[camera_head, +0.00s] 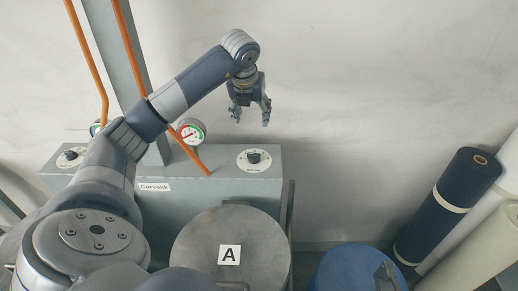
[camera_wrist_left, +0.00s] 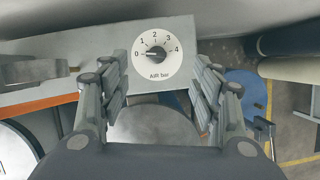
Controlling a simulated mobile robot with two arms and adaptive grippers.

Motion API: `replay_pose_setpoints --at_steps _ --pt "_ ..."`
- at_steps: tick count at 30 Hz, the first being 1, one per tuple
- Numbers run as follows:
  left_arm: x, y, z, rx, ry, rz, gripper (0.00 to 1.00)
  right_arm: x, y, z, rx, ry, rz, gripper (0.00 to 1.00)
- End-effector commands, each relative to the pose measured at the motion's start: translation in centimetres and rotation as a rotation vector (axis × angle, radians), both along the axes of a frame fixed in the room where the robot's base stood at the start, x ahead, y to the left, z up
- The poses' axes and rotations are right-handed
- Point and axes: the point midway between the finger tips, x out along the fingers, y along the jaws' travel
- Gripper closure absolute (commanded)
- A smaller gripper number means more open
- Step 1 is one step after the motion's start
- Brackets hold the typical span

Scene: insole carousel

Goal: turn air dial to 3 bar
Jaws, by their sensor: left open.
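The air dial (camera_head: 254,160) is a white round plate with a black knob on top of the grey cabinet, at its right end. In the left wrist view the air dial (camera_wrist_left: 170,63) reads "Air bar" with marks 0 to 4. Its knob's pointer appears to face left, toward 0. My left gripper (camera_head: 250,118) is open and empty, fingers down, above the dial and apart from it. In the wrist view its fingers (camera_wrist_left: 158,100) stand on either side of the dial plate. My right gripper is not in view.
The grey cabinet (camera_head: 215,190) carries a second dial (camera_head: 71,156) at left and a red-green gauge (camera_head: 191,131). Orange pipes (camera_head: 133,50) rise behind. A round lid marked A (camera_head: 205,240), a blue drum (camera_head: 345,270) and rolls (camera_head: 448,200) stand in front and right.

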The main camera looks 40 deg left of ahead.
Motion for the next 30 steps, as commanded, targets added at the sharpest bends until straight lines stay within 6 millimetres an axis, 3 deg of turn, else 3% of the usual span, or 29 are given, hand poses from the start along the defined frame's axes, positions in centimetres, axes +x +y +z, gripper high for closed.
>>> replay_pose_setpoints --at_steps 11,18,25,30 --pt "0.0 0.1 -5.0 0.001 -0.002 0.001 0.42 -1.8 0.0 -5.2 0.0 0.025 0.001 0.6" --pt "-0.1 0.1 -8.3 0.001 -0.002 0.001 0.42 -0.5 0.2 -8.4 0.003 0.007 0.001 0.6" --pt "0.2 0.2 -9.4 0.0 0.001 0.002 0.42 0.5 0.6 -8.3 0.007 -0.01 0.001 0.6" --pt "1.0 0.7 -11.8 -0.001 0.004 0.003 0.42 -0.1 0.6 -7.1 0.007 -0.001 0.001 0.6"
